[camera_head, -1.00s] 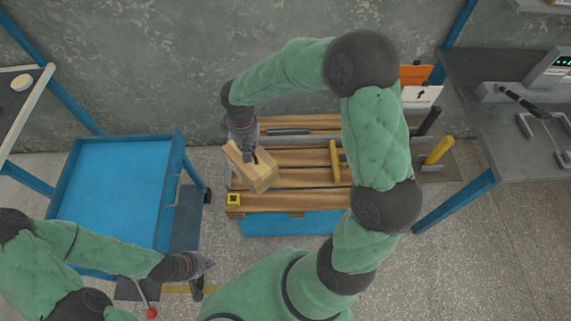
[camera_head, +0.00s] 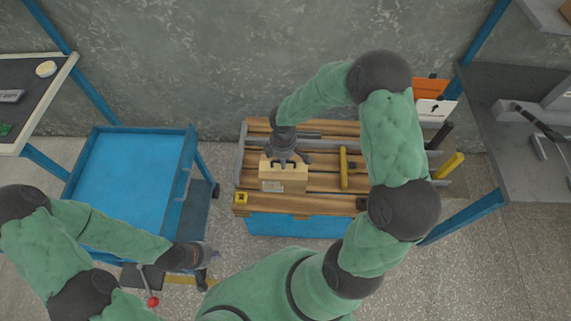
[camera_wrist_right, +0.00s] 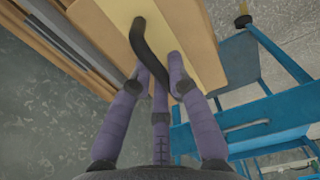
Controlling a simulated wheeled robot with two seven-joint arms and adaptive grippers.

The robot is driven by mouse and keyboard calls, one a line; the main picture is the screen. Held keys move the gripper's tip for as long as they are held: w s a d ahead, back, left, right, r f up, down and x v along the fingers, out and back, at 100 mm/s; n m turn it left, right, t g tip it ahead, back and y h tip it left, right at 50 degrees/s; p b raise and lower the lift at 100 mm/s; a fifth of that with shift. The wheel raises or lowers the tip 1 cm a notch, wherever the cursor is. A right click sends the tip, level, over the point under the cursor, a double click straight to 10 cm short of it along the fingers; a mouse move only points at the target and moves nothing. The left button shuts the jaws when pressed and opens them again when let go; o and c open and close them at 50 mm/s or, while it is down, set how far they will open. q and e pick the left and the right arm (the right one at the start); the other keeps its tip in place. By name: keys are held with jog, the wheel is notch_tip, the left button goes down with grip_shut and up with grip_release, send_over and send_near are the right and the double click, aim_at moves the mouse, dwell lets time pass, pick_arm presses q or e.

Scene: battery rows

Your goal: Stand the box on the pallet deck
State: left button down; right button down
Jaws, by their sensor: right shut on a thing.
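The tan box (camera_head: 283,180) has a dark handle on top and a label on its front face. In the head view it looks upright over the left part of the wooden pallet deck (camera_head: 322,182); I cannot tell whether its base touches the slats. My right gripper (camera_head: 285,162) is above the box, shut on its handle. The right wrist view shows the fingers (camera_wrist_right: 160,85) around the dark curved handle (camera_wrist_right: 148,48) on the box top (camera_wrist_right: 190,45). My left gripper (camera_head: 208,266) is open and empty, low between the blue cart and the pallet.
A yellow tool (camera_head: 343,167) lies on the deck right of the box, and a small yellow block (camera_head: 240,198) is at the front left corner. A grey bar (camera_head: 310,135) lies at the back. A blue cart (camera_head: 130,180) stands left, a grey bench (camera_head: 500,120) right.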

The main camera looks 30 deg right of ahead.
jog(key=w+d+f+b, duration=0.4)
jog(key=d+f+b, duration=0.2)
jog(key=d+f, duration=0.6)
jog(key=shift+d, duration=0.2)
jog(key=shift+w+f, duration=0.1)
jog(key=shift+f, duration=0.1)
jog(key=c, duration=1.6)
grip_release()
jog(key=shift+a+f, duration=0.1)
jog(key=shift+f, duration=0.1)
jog(key=o, duration=0.4)
